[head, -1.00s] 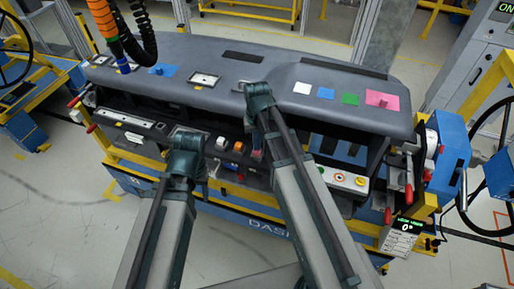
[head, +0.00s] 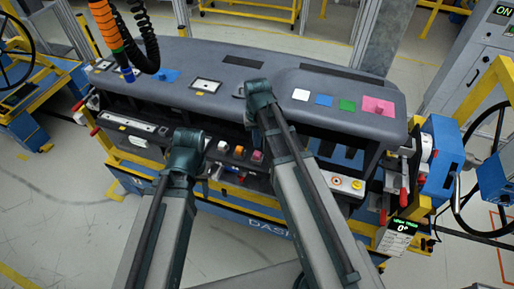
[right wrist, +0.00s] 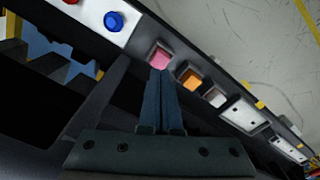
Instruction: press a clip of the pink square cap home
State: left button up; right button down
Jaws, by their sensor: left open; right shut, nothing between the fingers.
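The pink square cap (head: 257,156) sits at the right end of a row of square caps on the dashboard's front ledge. In the right wrist view the pink cap (right wrist: 160,56) is in its dark square socket, just beyond my right gripper (right wrist: 161,71). That gripper is shut and empty, its fingertips overlapping the cap's near edge in the picture. I cannot tell if they touch, or whether the clips are seated. In the head view my right arm hides its fingers. My left gripper (head: 213,173) is open near the ledge's front, left of the pink cap, and mostly hidden by its arm.
An orange cap (right wrist: 189,78) and a white cap (right wrist: 215,97) stand beside the pink one. A blue round button (right wrist: 114,21) is on a white panel. The dashboard top (head: 330,88) overhangs the ledge and carries several coloured pads, including a pink one (head: 378,106).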

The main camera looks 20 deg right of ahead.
notch_tip(320, 180, up, 4)
jog(key=p, duration=0.3)
jog(key=shift+f, duration=0.1)
jog(key=s+a+f+n+b, duration=0.2)
jog(key=s+a+f+b, duration=0.3)
jog(key=s+f+b, duration=0.2)
jog(key=s+a+f+n+h+b, duration=0.1)
jog(key=s+a+f+n+b, duration=0.1)
jog(key=s+a+f+b, duration=0.3)
notch_tip(320, 180, down, 3)
jog(key=s+b, duration=0.2)
jog(key=b, duration=0.1)
jog(key=shift+s+a+n, duration=0.2)
jog(key=shift+a+n, duration=0.05)
jog(key=shift+n, duration=0.05)
jog(key=shift+f, duration=0.1)
